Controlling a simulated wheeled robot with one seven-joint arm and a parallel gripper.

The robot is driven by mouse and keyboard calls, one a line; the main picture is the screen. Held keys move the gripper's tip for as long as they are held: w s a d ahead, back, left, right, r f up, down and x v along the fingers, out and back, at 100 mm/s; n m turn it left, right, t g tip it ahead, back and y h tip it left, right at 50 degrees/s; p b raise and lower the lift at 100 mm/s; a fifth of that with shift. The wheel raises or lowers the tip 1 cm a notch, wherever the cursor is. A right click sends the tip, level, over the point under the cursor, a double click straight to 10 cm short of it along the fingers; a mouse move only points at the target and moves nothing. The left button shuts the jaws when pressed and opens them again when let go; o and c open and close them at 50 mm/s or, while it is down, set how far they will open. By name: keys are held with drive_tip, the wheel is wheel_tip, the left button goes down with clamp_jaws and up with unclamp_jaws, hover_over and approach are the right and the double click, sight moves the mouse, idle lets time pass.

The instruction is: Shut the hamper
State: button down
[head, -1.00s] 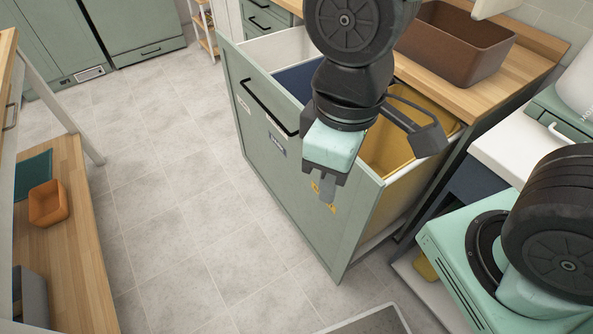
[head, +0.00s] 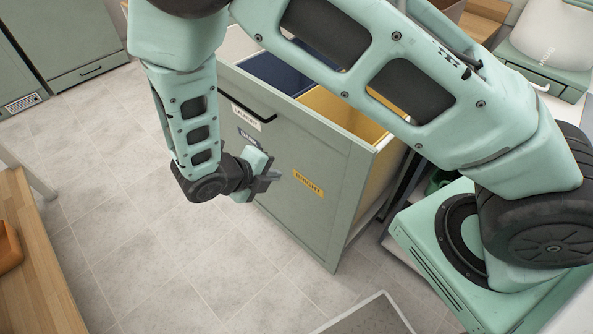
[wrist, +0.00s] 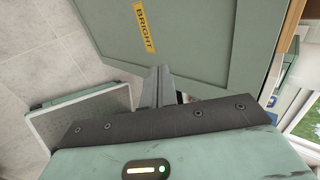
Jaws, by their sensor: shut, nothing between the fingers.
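The hamper (head: 310,215) is a pale green pull-out front with a black bar handle (head: 247,98), standing open. Behind its front are a dark blue bin (head: 275,70) and a yellow bin (head: 340,112). A yellow BRIGHT label (head: 308,183) is on the front panel and also shows in the wrist view (wrist: 144,28). My gripper (head: 272,179) is shut and empty, in front of the panel just left of the BRIGHT label. In the wrist view the closed fingertips (wrist: 158,75) lie over the panel's lower edge; I cannot tell whether they touch it.
A wooden bench (head: 35,270) stands at the left with an orange box (head: 8,245) on it. A grey-topped item (head: 365,318) lies on the floor in front. Tiled floor (head: 120,200) left of the hamper is clear. Green cabinets (head: 70,45) stand at the back left.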

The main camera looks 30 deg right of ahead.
sight(311, 166)
drive_tip(key=x, duration=0.4)
drive_tip(key=r+x, duration=0.1)
drive_tip(key=x, duration=0.3)
drive_tip(key=d+x, duration=0.1)
drive_tip(key=x, duration=0.2)
drive_tip(key=shift+w+d+f+p, duration=0.1)
drive_tip(key=shift+w+d+p, duration=0.1)
drive_tip(key=shift+d+p, duration=0.2)
drive_tip(key=shift+w+d, duration=0.25)
drive_tip(key=shift+d, duration=0.35)
drive_tip(key=shift+d, duration=0.1)
